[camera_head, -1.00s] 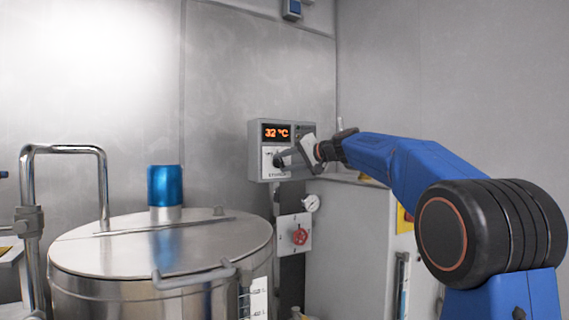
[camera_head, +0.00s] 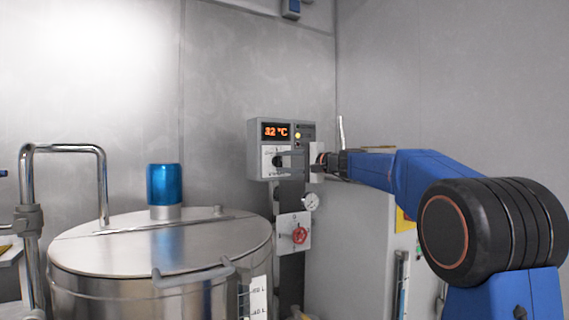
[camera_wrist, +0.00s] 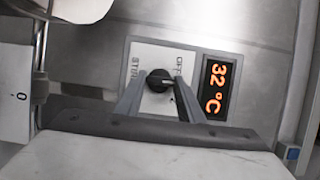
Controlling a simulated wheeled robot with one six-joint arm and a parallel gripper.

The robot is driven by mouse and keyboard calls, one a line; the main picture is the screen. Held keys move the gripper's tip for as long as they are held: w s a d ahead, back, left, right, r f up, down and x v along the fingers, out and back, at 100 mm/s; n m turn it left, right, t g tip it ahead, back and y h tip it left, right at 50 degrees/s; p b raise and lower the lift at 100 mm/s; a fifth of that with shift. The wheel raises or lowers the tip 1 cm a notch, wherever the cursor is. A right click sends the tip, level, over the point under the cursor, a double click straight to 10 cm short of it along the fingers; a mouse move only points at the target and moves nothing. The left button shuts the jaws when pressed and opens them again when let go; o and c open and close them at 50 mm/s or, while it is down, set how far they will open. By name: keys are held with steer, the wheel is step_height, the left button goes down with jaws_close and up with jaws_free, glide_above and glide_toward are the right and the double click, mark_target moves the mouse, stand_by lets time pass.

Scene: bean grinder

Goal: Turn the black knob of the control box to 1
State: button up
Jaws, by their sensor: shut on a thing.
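The grey control box (camera_head: 251,151) hangs on the back wall in the head view, with an orange display reading 32 °C. Its black knob (camera_wrist: 158,79) sits on a white label plate in the wrist view. A pale mark on the knob points to the picture's right, towards the display (camera_wrist: 216,88). Small lettering on the plate is only partly legible. My gripper (camera_wrist: 157,90) faces the plate with one finger on each side of the knob, shut on it. In the head view my gripper (camera_head: 281,160) reaches the box from the right, and its fingers partly cover the knob.
A red knob (camera_head: 299,235) on a white plate and a gauge (camera_head: 311,202) are below the box. A grey cabinet (camera_head: 345,250) stands right, under my arm.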

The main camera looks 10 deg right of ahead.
stand_by(0.3)
steer(key=o, duration=1.1)
steer(key=shift+c, duration=0.2)
steer(key=shift+s+d, duration=0.1)
steer(key=v, duration=1.7)
steer(key=shift+s, duration=0.15)
steer(key=shift+f, duration=0.1)
